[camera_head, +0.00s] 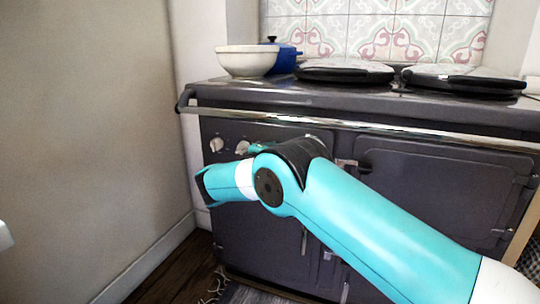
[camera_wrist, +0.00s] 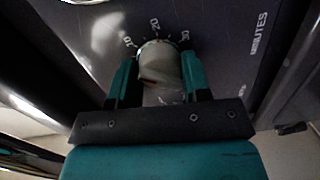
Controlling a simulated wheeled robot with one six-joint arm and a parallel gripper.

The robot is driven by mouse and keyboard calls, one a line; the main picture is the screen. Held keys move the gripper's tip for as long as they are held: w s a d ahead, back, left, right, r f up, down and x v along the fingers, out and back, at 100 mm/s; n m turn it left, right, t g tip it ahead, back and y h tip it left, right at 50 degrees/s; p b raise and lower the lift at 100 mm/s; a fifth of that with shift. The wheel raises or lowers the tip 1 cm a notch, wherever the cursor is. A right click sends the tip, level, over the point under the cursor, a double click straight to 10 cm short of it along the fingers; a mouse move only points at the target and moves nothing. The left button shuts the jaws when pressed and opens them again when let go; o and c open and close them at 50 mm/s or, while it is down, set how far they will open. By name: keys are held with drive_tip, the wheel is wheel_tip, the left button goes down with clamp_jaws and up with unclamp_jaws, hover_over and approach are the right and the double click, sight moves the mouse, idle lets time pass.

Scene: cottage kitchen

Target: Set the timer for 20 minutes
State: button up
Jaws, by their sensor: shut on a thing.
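The timer knob (camera_wrist: 160,60) is a pale round dial on the dark cooker front. Printed marks around it read 10, 20 and what looks like 30, with the 20 near its top edge in the wrist view. The word MINUTES (camera_wrist: 259,33) is printed to the right. My gripper (camera_wrist: 157,72) is shut on the knob, with one teal finger on each side. I cannot tell which mark the knob points to. In the head view my arm hides most of my gripper, and only a bit of teal shows by the knobs.
The dark range cooker (camera_head: 390,190) has a long metal rail (camera_head: 380,128) above the knobs and oven doors. Another pale knob (camera_head: 216,144) sits at the left. A white bowl (camera_head: 246,61) and a blue pot (camera_head: 285,60) stand on top. A bare wall is on the left.

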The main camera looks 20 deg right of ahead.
drive_tip(key=m+b, duration=0.2)
drive_tip(key=m, duration=0.4)
drive_tip(key=shift+a+y, duration=0.15)
drive_tip(key=shift+y, duration=0.25)
drive_tip(key=m+b, duration=0.2)
drive_tip(key=shift+m+t+y, duration=0.3)
drive_tip(key=shift+m, duration=0.1)
drive_tip(key=shift+m+b, duration=0.85)
drive_tip(key=shift+m, duration=0.15)
drive_tip(key=shift+r, duration=0.1)
drive_tip(key=o, duration=0.8)
drive_tip(key=shift+o, duration=0.5)
drive_tip(key=shift+s, duration=0.1)
